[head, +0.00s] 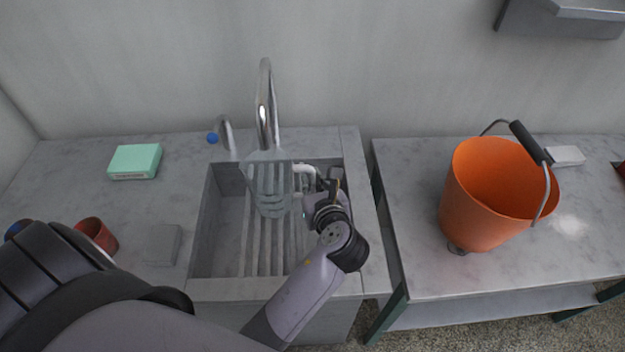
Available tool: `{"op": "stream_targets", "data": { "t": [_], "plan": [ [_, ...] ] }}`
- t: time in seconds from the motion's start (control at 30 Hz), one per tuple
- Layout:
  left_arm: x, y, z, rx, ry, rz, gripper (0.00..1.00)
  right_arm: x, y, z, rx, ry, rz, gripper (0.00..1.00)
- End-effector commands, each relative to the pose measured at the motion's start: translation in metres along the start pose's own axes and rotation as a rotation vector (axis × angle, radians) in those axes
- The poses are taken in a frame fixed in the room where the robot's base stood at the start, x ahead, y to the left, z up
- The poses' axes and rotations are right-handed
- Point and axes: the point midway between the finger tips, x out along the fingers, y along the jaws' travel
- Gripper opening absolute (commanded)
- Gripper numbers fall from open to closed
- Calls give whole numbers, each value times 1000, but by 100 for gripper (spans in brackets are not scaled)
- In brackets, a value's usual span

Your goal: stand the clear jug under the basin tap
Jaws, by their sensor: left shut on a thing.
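The clear jug (270,188) is in the basin (202,236), near its back edge and below the basin tap (265,104). It looks upright, and the slats of the basin floor show through it. The tall chrome tap's lower end meets the jug's rim in the picture. I cannot tell whether the jug's bottom touches the basin floor. My left gripper (308,192) is shut on the jug at its right side, where the handle is mostly hidden by the fingers. My right gripper is not in view.
An orange bucket (473,205) stands on the bench at right, past a gap. A small blue-knobbed tap (226,133) is left of the main tap. A mint-green box (135,161), a terracotta cup (95,235) and a grey block (162,244) are on the left counter.

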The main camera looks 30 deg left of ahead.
Motion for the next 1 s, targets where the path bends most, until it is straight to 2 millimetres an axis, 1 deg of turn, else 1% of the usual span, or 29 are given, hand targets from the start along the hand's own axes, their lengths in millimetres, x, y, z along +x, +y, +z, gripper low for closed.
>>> {"op": "stream_targets", "data": {
  "t": [0.27, 0.7, 0.73, 1.0],
  "plan": [
    [0, 0, -1, 1, -1, 0, 0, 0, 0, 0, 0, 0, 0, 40],
    [4, 0, -9, 1, -1, 0, 0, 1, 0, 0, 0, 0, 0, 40],
    [4, 0, -9, 1, -1, 0, 12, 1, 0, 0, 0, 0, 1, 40],
    [4, 0, -8, 0, 0, 0, 30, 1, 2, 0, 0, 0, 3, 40]
  ]
}}
